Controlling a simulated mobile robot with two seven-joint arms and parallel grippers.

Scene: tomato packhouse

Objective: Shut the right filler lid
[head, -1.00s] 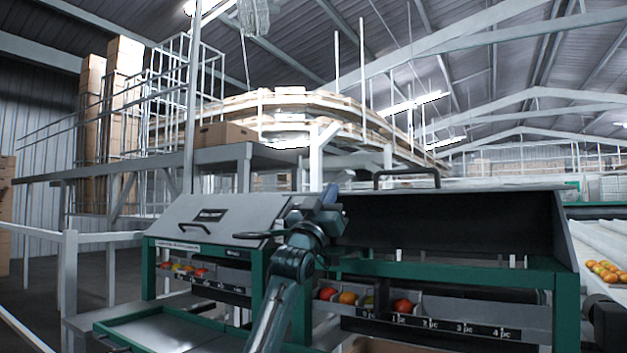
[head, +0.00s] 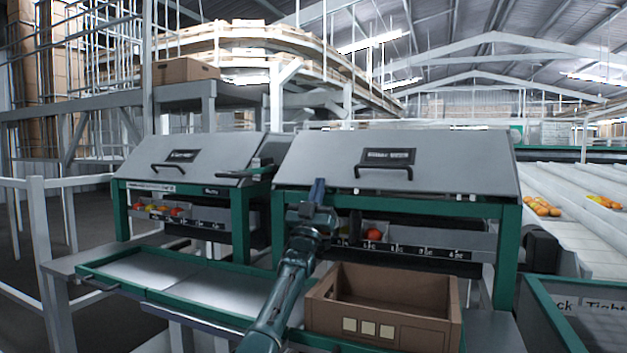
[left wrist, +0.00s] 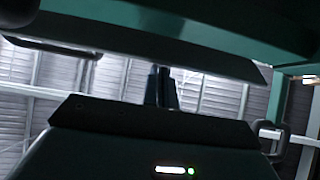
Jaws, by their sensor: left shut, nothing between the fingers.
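The right filler lid (head: 450,170) is a grey sloped panel with a dark label and a black handle (head: 384,171). It lies down over the right filler's green frame (head: 507,255). My left gripper (head: 318,188) is shut and empty, in front of the lid's lower left part, left of the handle. Whether it touches the lid cannot be told. In the left wrist view its closed fingers (left wrist: 161,88) point up between dark panels that I cannot identify for sure. My right gripper is not in view.
The left filler's lid (head: 215,155) is also down. A brown cardboard box (head: 385,325) stands in front of the right filler, beside my left arm. A green-rimmed tray (head: 185,280) sits at the left. A white conveyor (head: 580,235) with tomatoes runs at the right.

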